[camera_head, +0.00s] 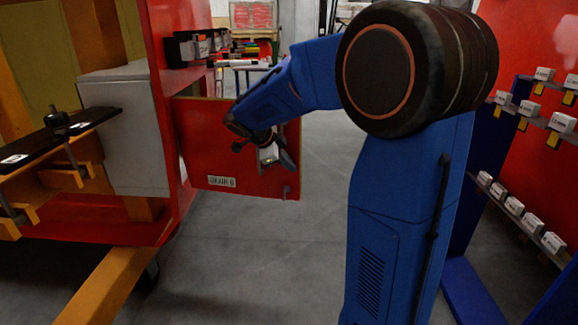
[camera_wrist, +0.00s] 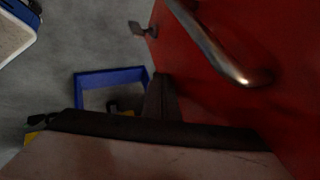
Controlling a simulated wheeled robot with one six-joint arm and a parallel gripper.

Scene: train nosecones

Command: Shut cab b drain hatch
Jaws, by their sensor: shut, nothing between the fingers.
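The drain hatch (camera_head: 215,150) is a red panel with a white label reading "DRAIN B" (camera_head: 221,181). It stands swung out from the red cab body (camera_head: 158,90) on the left. My gripper (camera_head: 286,163) is shut and empty by the hatch's right part, over its face in the head view. In the wrist view the red hatch surface (camera_wrist: 235,115) fills the right side, with a curved metal handle (camera_wrist: 215,48) above and right of my dark fingers (camera_wrist: 161,80). The fingers are beside the panel; I cannot tell whether they touch it. My forearm hides the hatch's upper part.
A grey box (camera_head: 120,125) and a dark shelf (camera_head: 60,140) are at the left. A yellow beam (camera_head: 105,285) lies low in front. A red and blue rack with small white boxes (camera_head: 508,205) stands at the right. The grey floor (camera_head: 290,265) between is clear.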

